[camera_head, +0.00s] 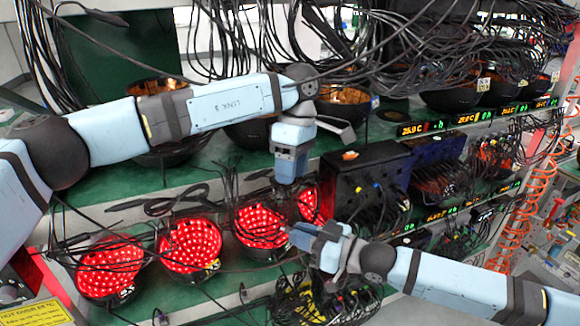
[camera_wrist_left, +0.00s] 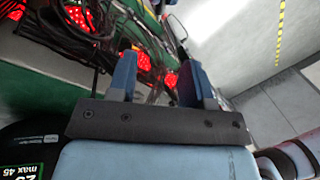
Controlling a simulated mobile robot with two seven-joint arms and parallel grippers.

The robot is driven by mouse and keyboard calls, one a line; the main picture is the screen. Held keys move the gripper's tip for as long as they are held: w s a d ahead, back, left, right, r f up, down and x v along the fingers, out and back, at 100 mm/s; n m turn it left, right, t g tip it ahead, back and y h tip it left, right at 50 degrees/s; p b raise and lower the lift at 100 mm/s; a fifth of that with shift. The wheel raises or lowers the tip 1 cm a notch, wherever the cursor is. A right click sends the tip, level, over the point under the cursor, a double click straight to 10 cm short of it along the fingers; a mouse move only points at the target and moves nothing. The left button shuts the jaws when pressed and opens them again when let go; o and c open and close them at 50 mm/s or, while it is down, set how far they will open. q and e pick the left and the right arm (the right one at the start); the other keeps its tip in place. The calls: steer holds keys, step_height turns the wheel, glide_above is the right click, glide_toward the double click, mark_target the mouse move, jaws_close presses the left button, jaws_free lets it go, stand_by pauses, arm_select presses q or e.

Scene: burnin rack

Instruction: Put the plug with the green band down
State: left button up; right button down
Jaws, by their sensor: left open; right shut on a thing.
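My left gripper (camera_head: 290,177) points down above the row of red-lit bowls, at the middle of the head view. In the left wrist view its two blue fingers (camera_wrist_left: 157,72) stand apart with nothing between them. My right gripper (camera_head: 294,235) is lower, at the right edge of a red-lit bowl (camera_head: 259,228). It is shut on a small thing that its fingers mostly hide. I cannot make out a green band on it. A small grey plug-like piece (camera_head: 160,317) hangs at the bottom edge; its band colour is too small to tell.
More red-lit bowls (camera_head: 190,245) stand in a row on the rack's lower shelf, with black cables draped around them. A black box (camera_head: 362,178) stands right of my left gripper. Thick cable bundles hang over the upper shelf. A coiled orange hose (camera_head: 535,205) is at the right.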

arm_select(q)
steer(key=x, duration=1.1)
steer(key=shift+w+a+f, duration=0.15)
steer(key=shift+a+f, duration=0.2)
jaws_close()
arm_select(e)
steer(key=c, duration=1)
jaws_free()
steer(key=shift+c, duration=0.2)
steer(key=shift+d, duration=0.15)
